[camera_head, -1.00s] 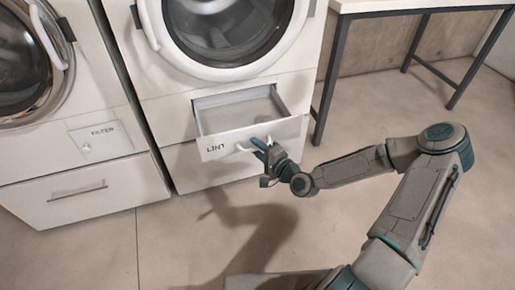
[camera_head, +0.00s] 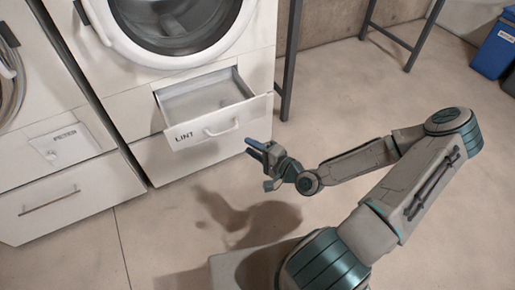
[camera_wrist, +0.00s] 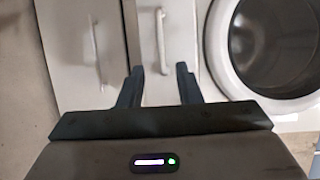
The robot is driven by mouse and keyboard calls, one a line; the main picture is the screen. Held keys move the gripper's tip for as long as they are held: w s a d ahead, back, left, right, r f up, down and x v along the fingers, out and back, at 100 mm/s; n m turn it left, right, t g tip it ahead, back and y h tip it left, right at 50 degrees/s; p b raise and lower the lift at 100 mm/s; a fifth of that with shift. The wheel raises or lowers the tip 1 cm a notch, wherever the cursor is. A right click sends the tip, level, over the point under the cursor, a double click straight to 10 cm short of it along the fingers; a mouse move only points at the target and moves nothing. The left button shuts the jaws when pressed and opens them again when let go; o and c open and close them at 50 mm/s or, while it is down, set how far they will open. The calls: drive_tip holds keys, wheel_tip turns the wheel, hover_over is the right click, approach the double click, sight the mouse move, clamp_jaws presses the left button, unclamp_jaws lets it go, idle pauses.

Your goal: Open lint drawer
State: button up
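The lint drawer (camera_head: 188,140), marked LINT, is pulled out from the white machine below its round door. Its inside shows and looks empty. Its handle (camera_head: 222,129) is a white bar on the front panel, and it also shows in the wrist view (camera_wrist: 161,40). My gripper (camera_head: 254,149) is in front of the drawer, to the right of and below the handle, apart from it. In the wrist view the two dark fingers (camera_wrist: 160,82) are spread with nothing between them.
A second white machine on the left has a filter flap (camera_head: 68,143) and a lower drawer with a handle (camera_head: 50,201). A dark-legged table (camera_head: 405,50) stands at the back right, with a blue bin (camera_head: 497,48) beyond it. The floor between is clear.

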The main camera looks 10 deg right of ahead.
drive_tip(key=shift+v, duration=0.95)
